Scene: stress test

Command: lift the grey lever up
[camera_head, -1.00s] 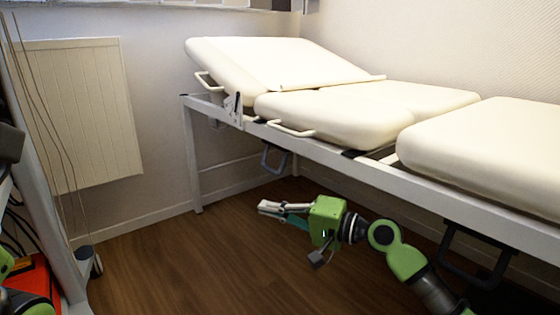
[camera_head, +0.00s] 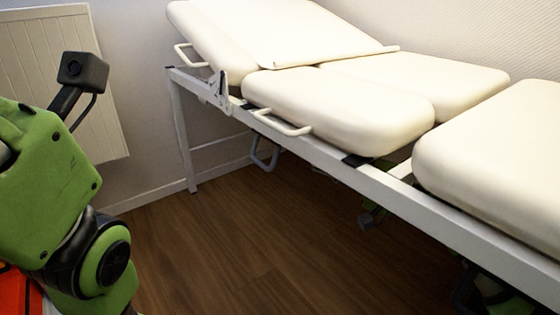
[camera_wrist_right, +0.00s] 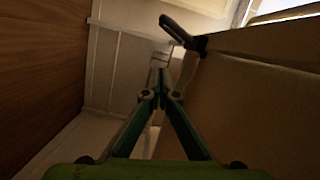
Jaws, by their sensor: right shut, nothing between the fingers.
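The grey lever (camera_head: 264,155) is a loop-shaped handle hanging under the bed's side rail, near the far leg. In the right wrist view a dark bar (camera_wrist_right: 180,32) sticks out from the bed's underside, beyond the fingertips. It looks like this lever, apart from the fingers. My right gripper (camera_wrist_right: 161,82) is shut and empty, pointing along under the bed. In the head view the bed hides it; only dark and green bits of my right arm show beneath the rail. My left arm fills the left foreground, its gripper out of frame.
The cream padded bed (camera_head: 350,110) has a white side rail (camera_head: 330,157) and a raised backrest. A white handle (camera_head: 283,124) is on its near side. A radiator (camera_head: 100,100) hangs on the wall. The wooden floor (camera_head: 230,230) in front is clear.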

